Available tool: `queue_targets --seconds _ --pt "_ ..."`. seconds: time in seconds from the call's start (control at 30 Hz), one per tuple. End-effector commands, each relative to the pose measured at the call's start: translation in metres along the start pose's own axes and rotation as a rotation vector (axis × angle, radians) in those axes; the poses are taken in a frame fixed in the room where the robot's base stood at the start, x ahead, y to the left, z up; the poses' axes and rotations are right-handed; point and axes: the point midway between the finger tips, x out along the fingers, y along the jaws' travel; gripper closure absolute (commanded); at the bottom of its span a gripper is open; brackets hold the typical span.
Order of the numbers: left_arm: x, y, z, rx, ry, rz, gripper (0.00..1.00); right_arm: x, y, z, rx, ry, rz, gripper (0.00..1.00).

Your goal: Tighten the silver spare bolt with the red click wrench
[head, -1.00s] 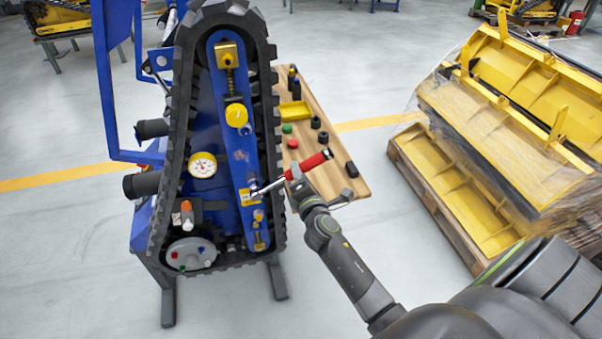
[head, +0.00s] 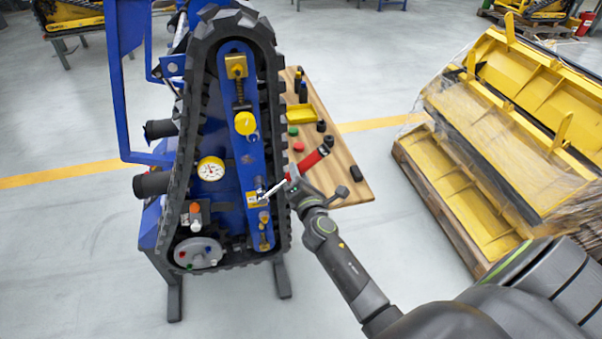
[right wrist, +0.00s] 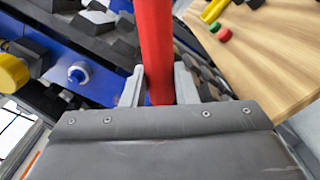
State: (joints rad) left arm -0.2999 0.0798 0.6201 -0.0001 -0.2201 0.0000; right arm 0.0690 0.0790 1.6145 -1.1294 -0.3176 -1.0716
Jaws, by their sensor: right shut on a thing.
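The red click wrench (head: 312,160) slants across the right edge of the tracked carrier. Its silver shaft and head reach down-left to the lower part of the blue carrier arm (head: 250,165), by a small yellow label. My right gripper (head: 296,182) is shut on the wrench. In the right wrist view the red handle (right wrist: 157,45) stands between my gripper's two fingers (right wrist: 158,88). The silver spare bolt is not clear in the head view; the wrench head may cover it. My left gripper is out of view.
A wooden bench (head: 350,180) behind the carrier holds a yellow tray (head: 301,114), dark sockets and red and green caps. A dial gauge (head: 211,169) and yellow knob (head: 245,123) sit on the carrier. Wrapped yellow parts (head: 500,110) lie on a pallet at right. Floor between is clear.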

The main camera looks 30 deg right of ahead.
Motion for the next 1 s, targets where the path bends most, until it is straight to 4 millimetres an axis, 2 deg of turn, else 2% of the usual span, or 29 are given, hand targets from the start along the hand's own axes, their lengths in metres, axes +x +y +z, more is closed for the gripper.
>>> queue_targets --seconds 0.2,1.0 --pt "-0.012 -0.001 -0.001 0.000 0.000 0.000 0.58 0.000 0.013 0.002 -0.069 -0.001 0.002 1.00" --pt "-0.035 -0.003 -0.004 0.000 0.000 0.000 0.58 0.000 0.039 -0.003 -0.272 -0.002 0.001 1.00"
